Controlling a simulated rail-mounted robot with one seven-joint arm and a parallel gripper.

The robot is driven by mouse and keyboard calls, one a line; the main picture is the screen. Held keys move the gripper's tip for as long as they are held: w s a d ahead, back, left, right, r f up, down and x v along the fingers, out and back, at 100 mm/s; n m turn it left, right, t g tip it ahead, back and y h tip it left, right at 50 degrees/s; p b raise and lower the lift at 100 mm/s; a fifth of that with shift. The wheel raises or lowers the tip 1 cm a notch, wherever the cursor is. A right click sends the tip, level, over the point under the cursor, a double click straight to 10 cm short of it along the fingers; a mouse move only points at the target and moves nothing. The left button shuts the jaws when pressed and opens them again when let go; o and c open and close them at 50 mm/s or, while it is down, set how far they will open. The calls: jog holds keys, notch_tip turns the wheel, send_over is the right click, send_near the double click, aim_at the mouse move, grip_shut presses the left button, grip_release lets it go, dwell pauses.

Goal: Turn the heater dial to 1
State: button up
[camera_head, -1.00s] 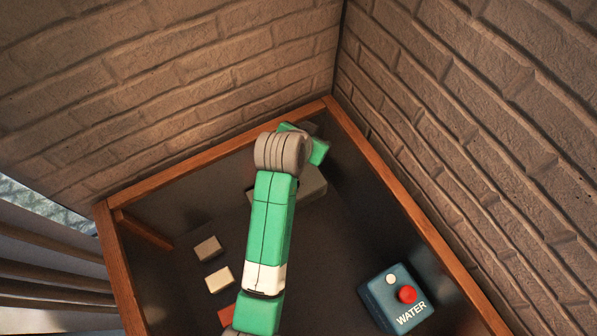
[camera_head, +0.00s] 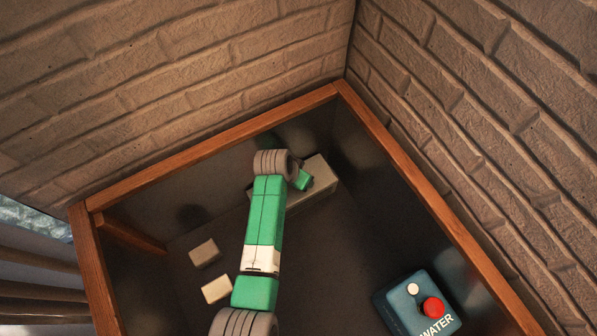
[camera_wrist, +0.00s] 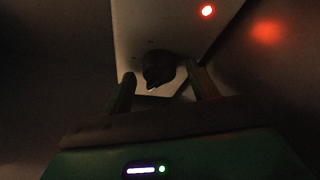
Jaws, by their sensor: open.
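The heater is a pale grey box (camera_head: 321,181) at the back of the dark tabletop in the head view, partly hidden by my arm. In the wrist view its pale face (camera_wrist: 190,30) fills the upper middle, with a dark round dial (camera_wrist: 158,66) and a lit red light. My gripper (camera_wrist: 160,76) is open, with one finger on each side of the dial's lower part. I cannot tell whether the fingers touch it. The dial's markings are too dark to read. In the head view my fingers are hidden.
A blue box marked WATER (camera_head: 393,304) with a red button (camera_head: 433,308) stands at the front right. Two small pale blocks (camera_head: 204,253) lie to the left. A wooden rim (camera_head: 430,195) and brick walls enclose the corner. The middle of the surface is clear.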

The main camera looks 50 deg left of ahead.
jog(key=shift+f, duration=0.1)
jog(key=c, duration=1)
